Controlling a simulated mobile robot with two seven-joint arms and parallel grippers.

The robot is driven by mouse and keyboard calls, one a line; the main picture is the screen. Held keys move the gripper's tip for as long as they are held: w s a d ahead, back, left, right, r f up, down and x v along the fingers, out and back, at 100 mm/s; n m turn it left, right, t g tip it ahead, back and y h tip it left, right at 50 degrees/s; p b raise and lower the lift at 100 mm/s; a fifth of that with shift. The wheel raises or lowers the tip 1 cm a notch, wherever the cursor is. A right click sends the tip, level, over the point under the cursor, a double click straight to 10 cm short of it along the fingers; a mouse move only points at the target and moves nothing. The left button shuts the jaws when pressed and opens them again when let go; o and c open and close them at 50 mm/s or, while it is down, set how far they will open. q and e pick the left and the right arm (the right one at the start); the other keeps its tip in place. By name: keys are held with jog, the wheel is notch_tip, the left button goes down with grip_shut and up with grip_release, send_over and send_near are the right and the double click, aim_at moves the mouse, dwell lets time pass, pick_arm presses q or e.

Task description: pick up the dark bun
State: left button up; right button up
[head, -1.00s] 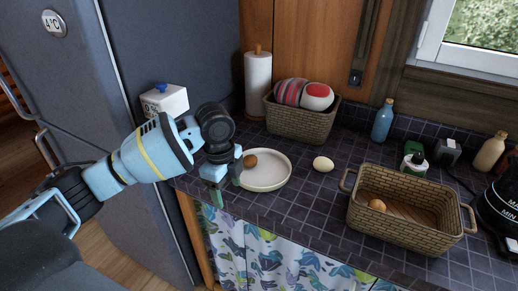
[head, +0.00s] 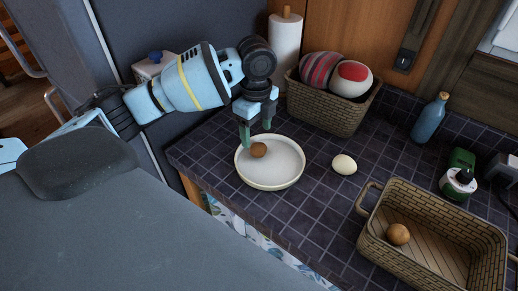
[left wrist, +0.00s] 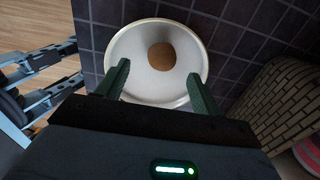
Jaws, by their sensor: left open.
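The dark bun (head: 258,150), small, round and brown, lies on a white plate (head: 284,180) on the dark tiled counter. My left gripper (head: 256,143) is over the plate's back left part, fingers pointing down, close to the bun. In the left wrist view my left gripper (left wrist: 160,88) is open and empty. There the dark bun (left wrist: 162,56) shows ahead of the fingertips, roughly centred between them and not gripped. A similar brown bun (head: 398,234) lies in the wicker basket at the right. My right gripper is not in view.
A pale egg-like item (head: 344,164) lies right of the plate. A paper towel roll (head: 285,42) and a blue bottle (head: 429,118) stand at the back.

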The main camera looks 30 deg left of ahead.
aim_at(256, 145)
pick_arm(q)
jog(key=shift+f, duration=0.75)
jog(key=f, duration=0.5)
jog(key=shift+w+a, duration=0.2)
jog(key=shift+a, duration=0.05)
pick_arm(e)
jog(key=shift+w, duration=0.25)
pick_arm(q)
jog(key=shift+c, duration=0.9)
jog(key=c, duration=0.9)
jog(key=shift+r, duration=0.1)
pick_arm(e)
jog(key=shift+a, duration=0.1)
